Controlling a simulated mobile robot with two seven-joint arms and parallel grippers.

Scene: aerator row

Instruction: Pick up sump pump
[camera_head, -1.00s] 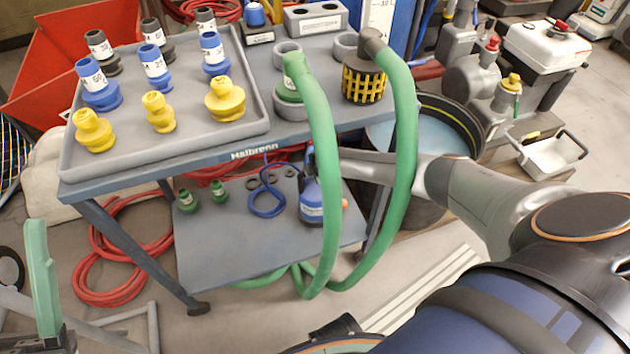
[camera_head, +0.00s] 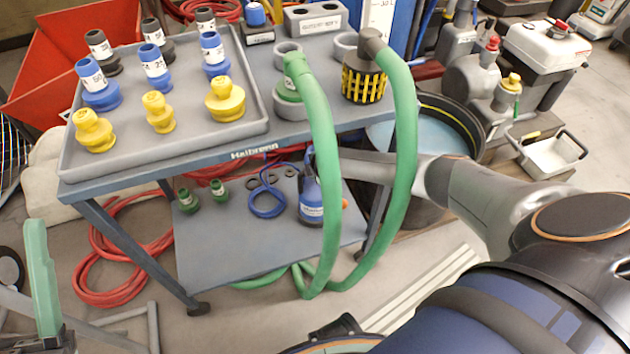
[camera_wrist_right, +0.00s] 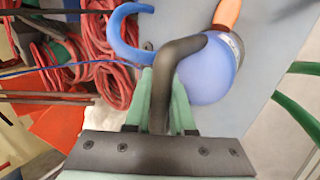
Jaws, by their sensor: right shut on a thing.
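The sump pump (camera_head: 312,203) is blue with a pale label and stands on the lower shelf of the grey table. In the right wrist view its rounded blue body (camera_wrist_right: 207,75) shows with a bent black handle and an orange outlet. My right gripper (camera_wrist_right: 162,95) is shut on the black handle, its green fingers on either side. In the head view the right arm reaches in behind the green hose, which hides most of that gripper. My left gripper (camera_head: 42,275) shows as a green finger at the lower left, away from the pump; its opening cannot be judged.
Green hoses (camera_head: 405,150) hang from the tabletop in front of my right wrist. The table edge (camera_head: 235,158) lies above the pump. The lower shelf (camera_head: 215,250) also holds small green fittings (camera_head: 188,200) and a blue hose loop (camera_head: 265,205). Red hose (camera_head: 100,285) lies on the floor.

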